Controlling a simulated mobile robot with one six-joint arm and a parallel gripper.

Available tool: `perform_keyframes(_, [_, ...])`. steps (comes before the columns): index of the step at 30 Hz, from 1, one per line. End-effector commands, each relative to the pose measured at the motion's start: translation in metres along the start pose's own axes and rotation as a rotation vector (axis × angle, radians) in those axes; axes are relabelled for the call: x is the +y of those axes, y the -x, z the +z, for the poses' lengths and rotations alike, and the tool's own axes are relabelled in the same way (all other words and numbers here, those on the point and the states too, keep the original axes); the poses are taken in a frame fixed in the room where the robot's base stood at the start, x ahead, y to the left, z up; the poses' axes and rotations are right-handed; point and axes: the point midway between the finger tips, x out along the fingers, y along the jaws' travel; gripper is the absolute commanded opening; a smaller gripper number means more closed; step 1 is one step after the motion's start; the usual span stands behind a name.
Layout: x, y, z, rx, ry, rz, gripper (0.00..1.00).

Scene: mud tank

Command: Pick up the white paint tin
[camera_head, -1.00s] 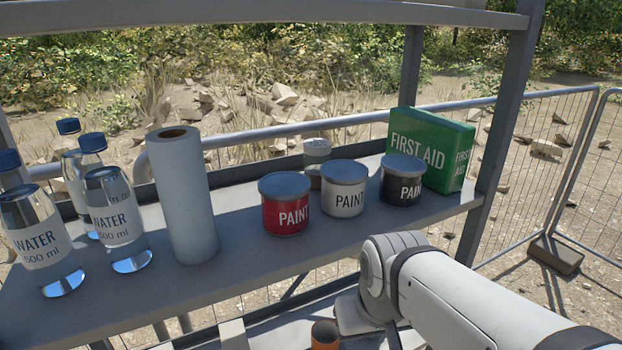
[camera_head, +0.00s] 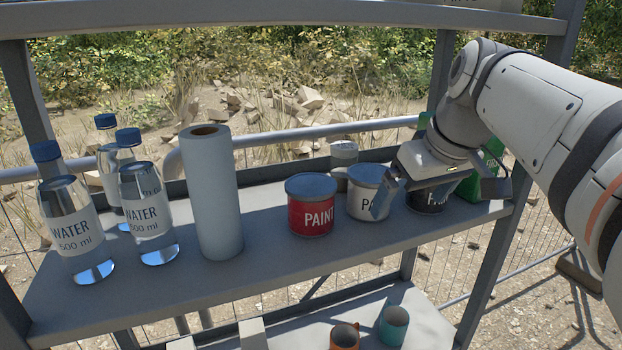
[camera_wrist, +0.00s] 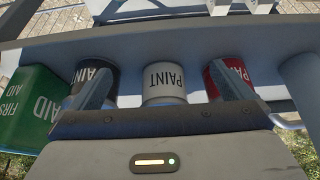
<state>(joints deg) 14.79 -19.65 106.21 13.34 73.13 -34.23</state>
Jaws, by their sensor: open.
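The white paint tin (camera_head: 362,206) stands upright on the shelf between the red paint tin (camera_head: 310,218) and the black paint tin (camera_head: 425,203). My gripper (camera_head: 441,192) is open and empty in front of the tins. In the head view its left finger overlaps the white tin's right part, and its body covers much of the black tin. In the wrist view, which is upside down, the white tin (camera_wrist: 163,85) appears between the two spread fingers (camera_wrist: 161,85). The tin still looks beyond the fingertips; contact cannot be seen.
Right of the black tin is the green first aid box (camera_wrist: 28,110), mostly hidden by my arm in the head view. A paper roll (camera_head: 213,190) and several water bottles (camera_head: 148,215) stand left. Cups (camera_head: 393,325) are on the lower shelf. A pale container (camera_head: 344,153) stands behind.

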Motion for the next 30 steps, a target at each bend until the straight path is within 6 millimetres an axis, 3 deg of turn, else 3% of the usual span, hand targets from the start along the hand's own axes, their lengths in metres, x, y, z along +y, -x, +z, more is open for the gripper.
perform_keyframes(6, [-0.001,-0.019,-0.046,-0.006,0.002,-0.004,1.0])
perform_keyframes(13, [-0.001,-0.036,-0.082,-0.004,0.001,-0.001,1.0])
perform_keyframes(20, [-0.001,-0.047,-0.091,-0.003,-0.001,-0.001,1.0])
perform_keyframes(30, [-0.002,-0.09,-0.09,-0.003,0.0,-0.001,1.0])
